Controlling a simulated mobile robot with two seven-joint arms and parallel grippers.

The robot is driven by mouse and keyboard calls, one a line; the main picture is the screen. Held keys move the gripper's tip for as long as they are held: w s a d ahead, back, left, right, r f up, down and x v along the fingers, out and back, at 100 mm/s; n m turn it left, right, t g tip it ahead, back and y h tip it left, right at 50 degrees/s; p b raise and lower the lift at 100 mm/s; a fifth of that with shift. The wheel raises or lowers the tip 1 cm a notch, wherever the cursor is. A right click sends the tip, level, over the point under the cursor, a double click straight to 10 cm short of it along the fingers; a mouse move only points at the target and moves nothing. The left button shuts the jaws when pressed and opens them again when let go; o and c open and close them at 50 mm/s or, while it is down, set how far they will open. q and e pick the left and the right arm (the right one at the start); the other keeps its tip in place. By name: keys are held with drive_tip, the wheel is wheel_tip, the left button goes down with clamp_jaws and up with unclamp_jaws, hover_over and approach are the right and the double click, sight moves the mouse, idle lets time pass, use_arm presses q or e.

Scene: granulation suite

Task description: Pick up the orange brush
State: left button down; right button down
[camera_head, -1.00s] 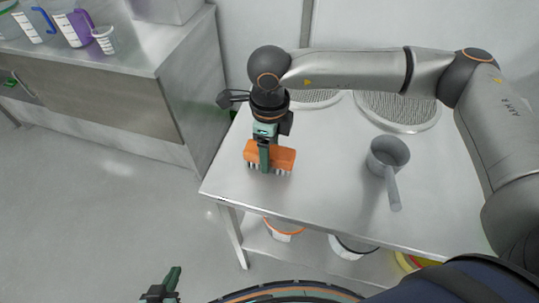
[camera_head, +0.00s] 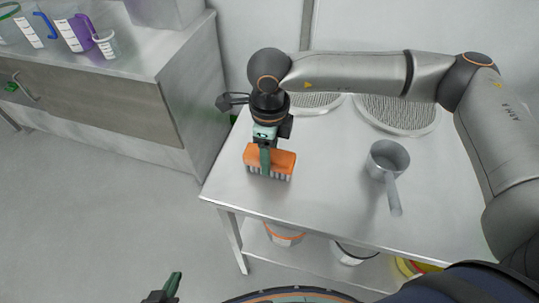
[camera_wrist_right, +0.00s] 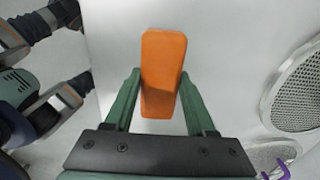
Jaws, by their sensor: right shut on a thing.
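The orange brush (camera_head: 284,163) has an orange block on top and pale bristles below. It is upright at the near left part of the steel table (camera_head: 330,212). My right gripper (camera_head: 265,160) points down from above and is shut on the block, one finger across its near side. In the right wrist view the block (camera_wrist_right: 162,60) lies between the two green fingers of the right gripper (camera_wrist_right: 161,85). I cannot tell if the bristles touch the table. My left gripper (camera_head: 165,289) is at the bottom edge, partly cut off, away from the table.
A grey metal scoop (camera_head: 388,160) with a handle stands right of the brush. Round mesh sieves (camera_head: 398,112) lie at the back. Buckets (camera_head: 284,234) stand on the lower shelf. A counter with jugs (camera_head: 75,33) is at the left.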

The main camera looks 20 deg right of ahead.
drive_tip(key=shift+r, duration=0.55)
drive_tip(key=s+r, duration=0.1)
drive_tip(key=r, duration=0.1)
drive_tip(key=s+d+r, duration=0.1)
drive_tip(key=r, duration=0.1)
drive_tip(key=s+d+r, duration=0.1)
drive_tip(key=r, duration=0.1)
drive_tip(key=shift+s+r, duration=0.15)
drive_tip(key=shift+s, duration=0.1)
drive_tip(key=s+d+r+b, duration=0.1)
drive_tip(key=s+d+r, duration=0.3)
drive_tip(key=s, duration=0.5)
drive_tip(key=shift+d+r, duration=0.35)
drive_tip(key=shift+r, duration=0.25)
drive_tip(key=c, duration=0.8)
unclamp_jaws()
drive_tip(key=shift+w, duration=0.1)
drive_tip(key=c, duration=0.6)
